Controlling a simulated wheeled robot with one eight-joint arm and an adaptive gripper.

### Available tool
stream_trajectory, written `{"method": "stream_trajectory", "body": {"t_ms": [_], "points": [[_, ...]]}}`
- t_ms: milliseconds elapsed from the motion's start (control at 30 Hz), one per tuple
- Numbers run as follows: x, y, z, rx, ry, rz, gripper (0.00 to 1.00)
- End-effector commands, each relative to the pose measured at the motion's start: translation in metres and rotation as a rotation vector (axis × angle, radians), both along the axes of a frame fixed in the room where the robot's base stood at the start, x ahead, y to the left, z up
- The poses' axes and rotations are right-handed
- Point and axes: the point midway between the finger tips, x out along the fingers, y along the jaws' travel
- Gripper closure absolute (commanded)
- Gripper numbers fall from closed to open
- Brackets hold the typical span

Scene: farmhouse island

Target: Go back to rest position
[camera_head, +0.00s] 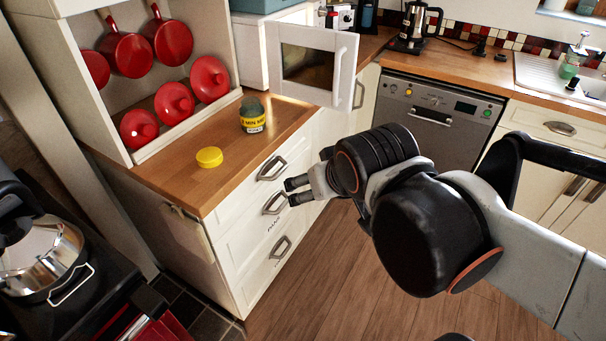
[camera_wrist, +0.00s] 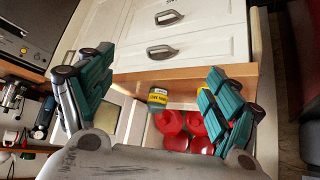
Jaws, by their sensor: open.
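My gripper (camera_head: 293,191) is open and empty. It hangs in the air in front of the white drawers, apart from the wooden counter (camera_head: 226,170). In the wrist view the two teal-padded fingers of my gripper (camera_wrist: 155,90) stand wide apart with nothing between them. A dark jar with a yellow label (camera_head: 252,115) stands upright on the counter, and it also shows in the wrist view (camera_wrist: 157,97). A round yellow lid (camera_head: 209,157) lies on the counter to the left of the jar.
Red pans and lids (camera_head: 172,42) hang and stand in the shelf at the back left. A microwave with its door (camera_head: 306,62) open is behind the jar. A dishwasher (camera_head: 436,118) stands at the back. A kettle (camera_head: 42,252) is at the left. The wooden floor (camera_head: 345,270) is clear.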

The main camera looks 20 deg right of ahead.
Motion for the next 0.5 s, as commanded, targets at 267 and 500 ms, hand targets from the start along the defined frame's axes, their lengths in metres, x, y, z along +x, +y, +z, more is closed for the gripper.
{"method": "stream_trajectory", "body": {"t_ms": [267,500], "points": [[-0.033,0.020,-0.010,0.036,0.075,0.079,0.18],[-0.033,0.020,-0.010,0.035,0.075,0.078,0.18]]}}
